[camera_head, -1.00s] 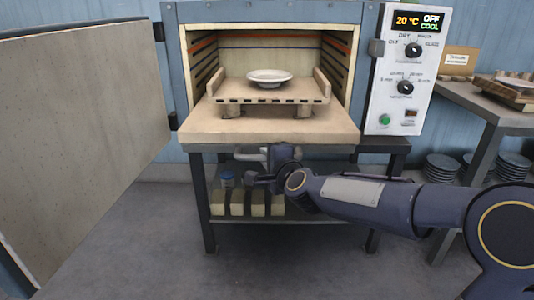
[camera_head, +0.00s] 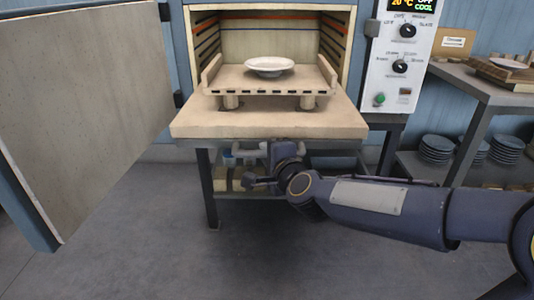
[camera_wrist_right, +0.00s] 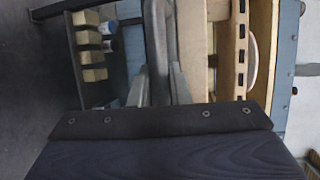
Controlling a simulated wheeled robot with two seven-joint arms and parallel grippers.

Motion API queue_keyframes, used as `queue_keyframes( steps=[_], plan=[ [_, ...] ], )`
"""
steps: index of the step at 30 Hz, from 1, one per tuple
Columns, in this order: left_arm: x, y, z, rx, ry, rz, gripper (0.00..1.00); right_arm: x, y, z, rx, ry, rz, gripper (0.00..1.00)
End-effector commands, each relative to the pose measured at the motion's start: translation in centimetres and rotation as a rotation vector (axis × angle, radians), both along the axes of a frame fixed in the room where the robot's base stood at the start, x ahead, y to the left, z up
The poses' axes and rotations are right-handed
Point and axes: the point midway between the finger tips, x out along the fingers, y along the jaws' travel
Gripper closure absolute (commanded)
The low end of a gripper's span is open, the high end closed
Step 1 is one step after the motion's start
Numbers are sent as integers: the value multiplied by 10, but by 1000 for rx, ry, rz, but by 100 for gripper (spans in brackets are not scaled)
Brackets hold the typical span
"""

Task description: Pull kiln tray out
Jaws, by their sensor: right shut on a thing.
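The kiln tray (camera_head: 270,121) is a thick beige slab that sticks out of the front of the open kiln (camera_head: 188,32). On it, short posts carry a slotted shelf (camera_head: 222,84) with raised sides, and a white plate (camera_head: 269,66) lies level on that shelf. A grey handle (camera_head: 246,151) shows under the tray's front edge. My right gripper (camera_head: 266,165) is at this handle and shut on it, its fingers partly hidden in the head view. In the right wrist view the fingers (camera_wrist_right: 160,88) close around the grey bar. My left gripper is not in view.
The kiln door (camera_head: 80,110) stands wide open at left. A control panel (camera_head: 397,60) is right of the opening. A side table (camera_head: 490,90) with stacked plates (camera_head: 437,148) below is at right. Blocks (camera_wrist_right: 92,56) sit on the shelf under the kiln. The floor in front is clear.

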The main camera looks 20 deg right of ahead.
Motion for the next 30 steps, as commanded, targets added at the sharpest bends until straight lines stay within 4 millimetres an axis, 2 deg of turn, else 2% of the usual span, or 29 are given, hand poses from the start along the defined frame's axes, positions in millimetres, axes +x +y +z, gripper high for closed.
queue_keyframes(
  steps=[4, 5, 9, 17, 20, 30],
  plan=[
    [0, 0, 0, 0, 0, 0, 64, 0, 0, -2, 0, 4, 1, 100],
    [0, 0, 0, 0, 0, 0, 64, 0, 0, -2, 0, 4, 1, 81],
    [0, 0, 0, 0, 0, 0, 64, 0, 0, -1, 0, 3, 1, 63],
    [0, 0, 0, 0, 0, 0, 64, 0, 0, 0, 0, 1, 0, 62],
    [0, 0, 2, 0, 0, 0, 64, -6, -1, 2, 0, 0, 0, 62],
    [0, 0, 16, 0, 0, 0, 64, -60, -7, 14, 0, 0, 0, 62]
  ],
)
